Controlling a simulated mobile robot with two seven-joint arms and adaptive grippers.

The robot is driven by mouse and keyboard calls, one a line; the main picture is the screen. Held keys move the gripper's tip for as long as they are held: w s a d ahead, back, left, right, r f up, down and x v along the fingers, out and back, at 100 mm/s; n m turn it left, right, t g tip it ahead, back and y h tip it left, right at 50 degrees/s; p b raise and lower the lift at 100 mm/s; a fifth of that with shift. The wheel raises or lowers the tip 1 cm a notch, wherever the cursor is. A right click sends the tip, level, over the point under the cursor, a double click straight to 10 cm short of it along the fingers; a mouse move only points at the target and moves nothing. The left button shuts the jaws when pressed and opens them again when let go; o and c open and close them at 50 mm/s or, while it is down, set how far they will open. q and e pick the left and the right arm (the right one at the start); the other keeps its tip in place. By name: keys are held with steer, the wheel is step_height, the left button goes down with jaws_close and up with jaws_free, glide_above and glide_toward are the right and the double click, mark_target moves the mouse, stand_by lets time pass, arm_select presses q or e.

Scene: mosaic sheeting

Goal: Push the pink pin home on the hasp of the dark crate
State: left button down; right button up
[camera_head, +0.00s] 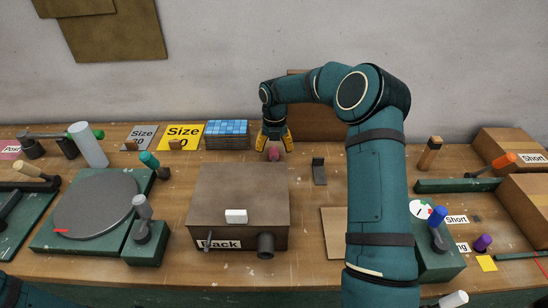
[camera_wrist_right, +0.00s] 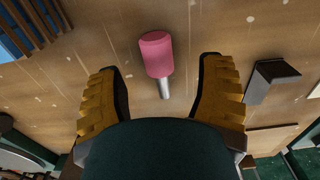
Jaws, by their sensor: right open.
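The pink pin (camera_head: 274,154) is on the table just behind the dark crate (camera_head: 238,185). In the right wrist view the pin (camera_wrist_right: 157,54) shows a pink grip and a short metal shaft. My right gripper (camera_head: 273,146) is open, pointing down over the pin. In the wrist view the yellow fingers of this gripper (camera_wrist_right: 165,72) are spread either side of the pin, with gaps on both sides. The crate is closed, with a "Back" label, a white block and a dark round stub at its front. I cannot make out the hasp clearly. My left gripper is out of view.
A dark angled bracket (camera_head: 319,170) stands right of the pin. A blue-tiled stack (camera_head: 227,134) is to its left. A grey turntable (camera_head: 95,204) is at the left, and cardboard boxes (camera_head: 510,146) at the right. Bare table lies between crate and bracket.

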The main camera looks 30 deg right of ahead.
mark_target(274, 152)
step_height(274, 152, down, 4)
steer(key=shift+a+r+b, duration=0.1)
steer(key=shift+r+b, duration=0.1)
steer(key=shift+b, duration=0.2)
jaws_close()
steer(key=shift+r, duration=0.1)
